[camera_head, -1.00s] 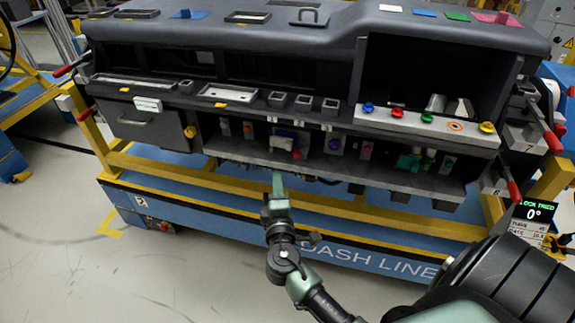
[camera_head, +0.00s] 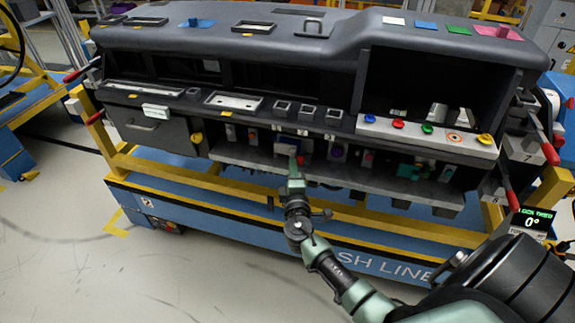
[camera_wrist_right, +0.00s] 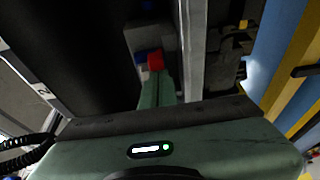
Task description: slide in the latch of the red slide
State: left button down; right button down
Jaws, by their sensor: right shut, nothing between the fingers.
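The red block (camera_head: 301,159) that looks like the red slide sits on the lower shelf of the dashboard module, at the right of a small white and blue unit (camera_head: 286,147). In the right wrist view the shut fingers (camera_wrist_right: 157,86) cover part of the unit. The latch is not clearly visible. My left gripper is not in view.
The shelf lip (camera_head: 240,159) and the dark overhang above it bound the opening. A yellow rail (camera_head: 250,187) runs below. The floor in front is clear.

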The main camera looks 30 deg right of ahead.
jog(key=shift+w, duration=0.1)
jog(key=shift+s+d+f+b, duration=0.1)
jog(key=shift+s+d+b, duration=0.4)
jog(key=shift+s+d, duration=0.3)
jog(key=shift+a, duration=0.1)
